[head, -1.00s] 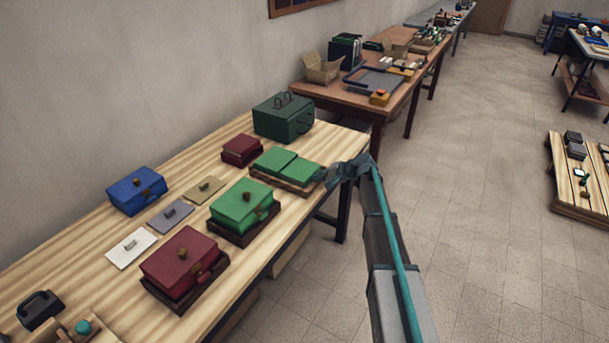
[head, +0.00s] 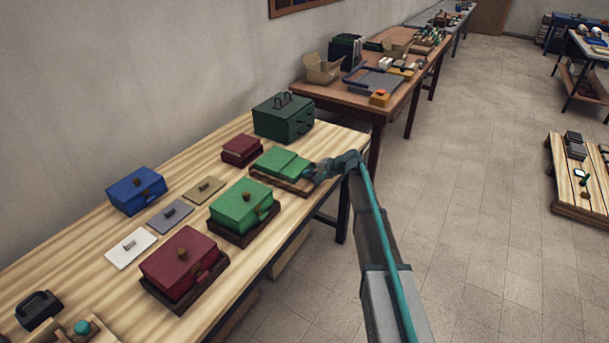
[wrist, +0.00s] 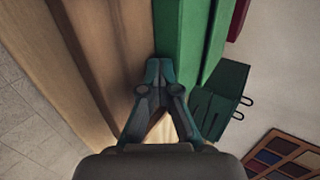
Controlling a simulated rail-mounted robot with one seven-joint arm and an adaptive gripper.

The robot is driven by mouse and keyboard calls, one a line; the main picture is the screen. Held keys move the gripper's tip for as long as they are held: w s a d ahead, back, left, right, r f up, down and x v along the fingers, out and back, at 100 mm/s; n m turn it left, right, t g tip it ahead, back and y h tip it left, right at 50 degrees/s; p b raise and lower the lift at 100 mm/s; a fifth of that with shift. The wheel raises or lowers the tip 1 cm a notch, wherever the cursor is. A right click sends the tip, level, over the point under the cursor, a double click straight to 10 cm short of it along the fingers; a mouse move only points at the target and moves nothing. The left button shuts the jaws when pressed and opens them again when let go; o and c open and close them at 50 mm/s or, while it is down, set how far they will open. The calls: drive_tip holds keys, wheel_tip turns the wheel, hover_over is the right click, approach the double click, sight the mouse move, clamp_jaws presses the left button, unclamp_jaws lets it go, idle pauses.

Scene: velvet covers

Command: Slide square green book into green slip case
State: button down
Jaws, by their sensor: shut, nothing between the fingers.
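Two green pieces lie end to end on a brown wooden base near the table's right edge. I take the left one as the green slip case (head: 273,160) and the right one as the square green book (head: 293,166). The book's far end seems hidden inside the case, and its near part sticks out. My gripper (head: 312,173) is shut and empty at the book's right end. In the wrist view, my shut fingertips (wrist: 158,64) are beside a green face (wrist: 182,40), over the brown base (wrist: 95,45). Whether they touch it I cannot tell.
A dark green box with handles (head: 284,117) stands behind the pieces, and a dark red box (head: 242,150) to their left. A green box on a dark tray (head: 241,204) is nearer the camera.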

sight(296, 167)
drive_tip(key=shift+w+a+b, duration=0.1)
drive_tip(key=shift+w+a, duration=0.55)
drive_tip(key=shift+a, duration=0.25)
drive_tip(key=shift+w+a+b, duration=0.1)
drive_tip(key=shift+w+a, duration=0.6)
drive_tip(key=shift+a, duration=0.25)
drive_tip(key=shift+w+a+b, duration=0.1)
drive_tip(key=shift+w+a, duration=0.55)
drive_tip(key=shift+a, duration=0.25)
drive_tip(key=shift+s+d+f+v, duration=0.15)
drive_tip(key=shift+f+v, duration=0.1)
drive_tip(key=shift+v, duration=1.4)
drive_tip(key=shift+s+d+f+v, duration=0.15)
drive_tip(key=shift+f+v, duration=0.1)
drive_tip(key=shift+v, duration=1.4)
drive_tip(key=shift+d+f+v, duration=0.1)
drive_tip(key=shift+f+v, duration=0.15)
drive_tip(key=shift+v, duration=1.35)
